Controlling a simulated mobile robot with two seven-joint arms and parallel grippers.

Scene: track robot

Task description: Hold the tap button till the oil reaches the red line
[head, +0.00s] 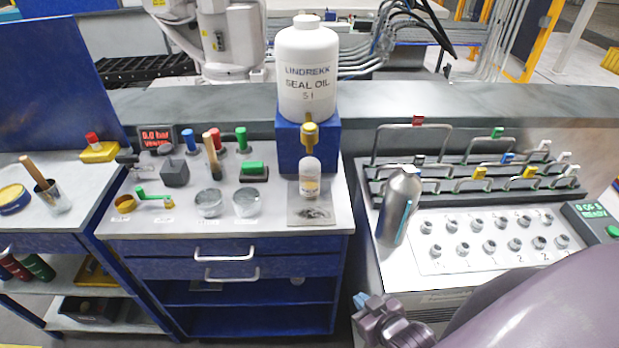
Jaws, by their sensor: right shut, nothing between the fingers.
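A large white oil container (308,75) labelled LINDREKK SEAL OIL stands on a blue block (288,150) at the back of the blue bench. A yellow tap (310,132) with its button sits at the front of the block. A small clear bottle (310,178) stands upright under the tap, with something yellowish in its lower part. The red line and exact oil level are too small to tell. My right gripper (364,302) is shut and empty, low at the bottom, in front of the benches and well apart from the tap. My left gripper is not in view.
A silver bottle (399,205) stands at the left of the right bench, beside racks with handles (470,165) and a plate of several knobs (495,240). Glass jars (247,203) and coloured-handled tools stand left of the small bottle. A grey ledge (200,115) runs behind.

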